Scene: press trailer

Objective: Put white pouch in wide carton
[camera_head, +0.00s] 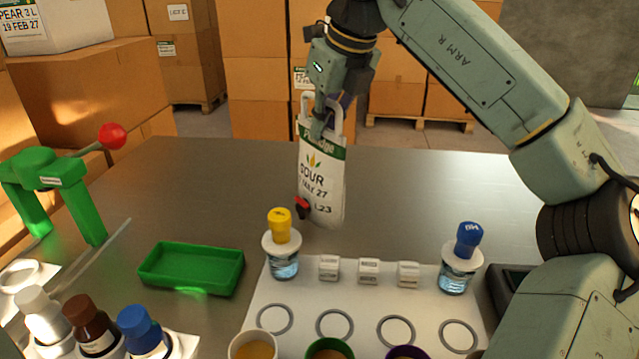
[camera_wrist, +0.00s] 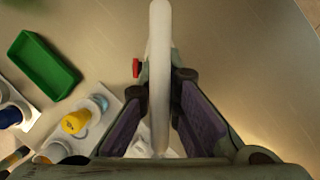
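The white pouch (camera_head: 322,170) has a green band, dark print, a loop handle at the top and a small red spout low on its left side. It hangs upright above the metal table. My gripper (camera_head: 322,117) is shut on its upper part. In the wrist view the pouch (camera_wrist: 160,60) shows edge-on as a pale strip between the two fingers of my gripper (camera_wrist: 163,88). Brown cartons (camera_head: 80,85) stand at the left, beyond the table; I cannot tell which carton is the wide one.
A green tray (camera_head: 192,247), yellow-capped bottle (camera_head: 281,240), blue-capped bottle (camera_head: 461,258) and small white boxes (camera_head: 368,271) stand on the near table. A green lever press (camera_head: 70,180) with a red knob is at left. The table's back right (camera_head: 420,185) is clear.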

